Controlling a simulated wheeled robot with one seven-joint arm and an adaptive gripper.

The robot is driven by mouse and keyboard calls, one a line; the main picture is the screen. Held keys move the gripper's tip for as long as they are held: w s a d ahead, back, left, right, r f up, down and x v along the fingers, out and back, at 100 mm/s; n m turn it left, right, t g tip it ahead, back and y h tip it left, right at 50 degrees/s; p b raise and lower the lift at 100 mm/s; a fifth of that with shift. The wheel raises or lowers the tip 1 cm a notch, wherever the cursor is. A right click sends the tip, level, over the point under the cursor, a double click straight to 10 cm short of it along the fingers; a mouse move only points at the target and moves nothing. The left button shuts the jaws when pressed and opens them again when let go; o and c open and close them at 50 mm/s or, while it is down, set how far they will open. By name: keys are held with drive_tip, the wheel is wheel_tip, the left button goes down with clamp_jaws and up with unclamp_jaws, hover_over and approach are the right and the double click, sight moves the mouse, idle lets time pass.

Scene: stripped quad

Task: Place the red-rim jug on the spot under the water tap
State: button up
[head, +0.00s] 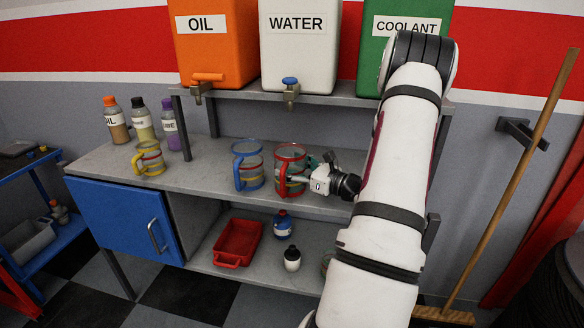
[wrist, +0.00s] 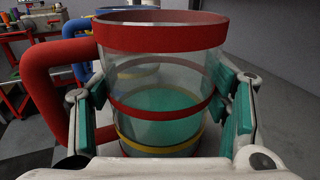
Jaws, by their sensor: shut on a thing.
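The red-rim jug (head: 291,165) is clear, with red bands, a yellow band and a red handle on its left. It stands upright on or just above the grey bench, right of the blue-rim jug (head: 247,167). My gripper (head: 308,172) comes from the right and is shut on the red-rim jug. In the wrist view the pads press both sides of the red-rim jug (wrist: 160,70). The water tap (head: 290,90) has a blue knob and sits under the white WATER tank (head: 298,45). I cannot tell any marked spot under it.
A yellow-rim jug (head: 149,158) and several bottles stand on the bench's left. The OIL tank (head: 215,45) and COOLANT tank (head: 407,25) flank the white one on the shelf. A red tray (head: 237,242) lies below. A broom (head: 510,180) leans at right.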

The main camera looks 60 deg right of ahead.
drive_tip(key=shift+f, duration=0.15)
drive_tip(key=o, duration=1.6)
drive_tip(key=shift+c, duration=0.2)
drive_tip(key=shift+s+r, duration=0.15)
drive_tip(key=shift+r, duration=0.05)
drive_tip(key=s, duration=1.1)
drive_tip(key=shift+s, duration=0.35)
